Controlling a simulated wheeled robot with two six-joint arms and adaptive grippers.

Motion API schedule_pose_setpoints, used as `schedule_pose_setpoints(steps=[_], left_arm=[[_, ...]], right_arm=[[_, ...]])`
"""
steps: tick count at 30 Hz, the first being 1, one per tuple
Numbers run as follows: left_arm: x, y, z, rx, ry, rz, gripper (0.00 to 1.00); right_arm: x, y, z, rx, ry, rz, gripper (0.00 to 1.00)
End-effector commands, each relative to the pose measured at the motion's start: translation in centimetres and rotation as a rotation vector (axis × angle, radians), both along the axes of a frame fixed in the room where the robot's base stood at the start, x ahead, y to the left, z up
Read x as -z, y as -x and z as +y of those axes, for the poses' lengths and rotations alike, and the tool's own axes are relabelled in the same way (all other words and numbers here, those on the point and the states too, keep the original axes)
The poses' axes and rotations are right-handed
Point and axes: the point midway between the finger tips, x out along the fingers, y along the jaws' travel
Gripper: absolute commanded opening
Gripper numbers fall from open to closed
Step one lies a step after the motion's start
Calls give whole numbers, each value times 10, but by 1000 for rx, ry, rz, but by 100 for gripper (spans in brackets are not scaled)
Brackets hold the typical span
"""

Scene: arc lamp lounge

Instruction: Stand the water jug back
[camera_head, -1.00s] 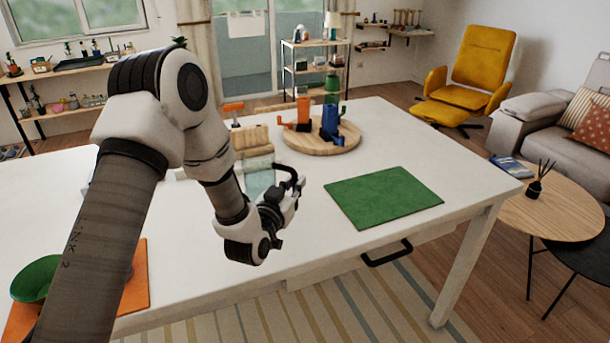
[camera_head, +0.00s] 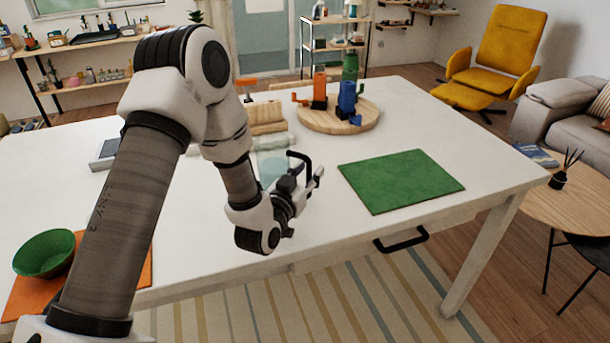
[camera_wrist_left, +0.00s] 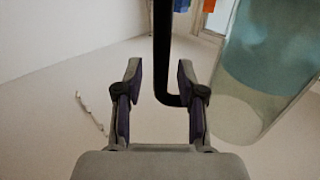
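The water jug (camera_head: 270,166) is clear with blue-green water in it and a black handle. It stands on the white table, looks upright, and is partly hidden by my left arm. In the left wrist view the jug (camera_wrist_left: 265,70) fills the right side, and its black handle (camera_wrist_left: 162,45) runs between the fingers. My left gripper (camera_head: 306,180) is at the handle side of the jug. Its fingers (camera_wrist_left: 160,80) are apart, one on each side of the handle, with gaps visible. My right gripper is in neither view.
A green mat (camera_head: 400,180) lies clear to the right on the table (camera_head: 450,130). Behind it a round wooden board (camera_head: 360,122) holds orange, blue and green items. A green bowl (camera_head: 45,252) sits on an orange mat (camera_head: 140,265) at front left.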

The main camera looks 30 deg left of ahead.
Motion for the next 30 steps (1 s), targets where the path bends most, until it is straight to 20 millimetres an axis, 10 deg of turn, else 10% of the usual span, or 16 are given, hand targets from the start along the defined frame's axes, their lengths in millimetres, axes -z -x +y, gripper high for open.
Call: schedule_pose_setpoints(steps=[11,14,30], left_arm=[[5,75,-5,-1,6,3,39],[-11,99,-7,-1,3,12,39],[0,119,-8,1,0,0,39]], right_arm=[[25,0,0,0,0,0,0],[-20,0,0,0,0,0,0],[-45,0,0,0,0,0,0]])
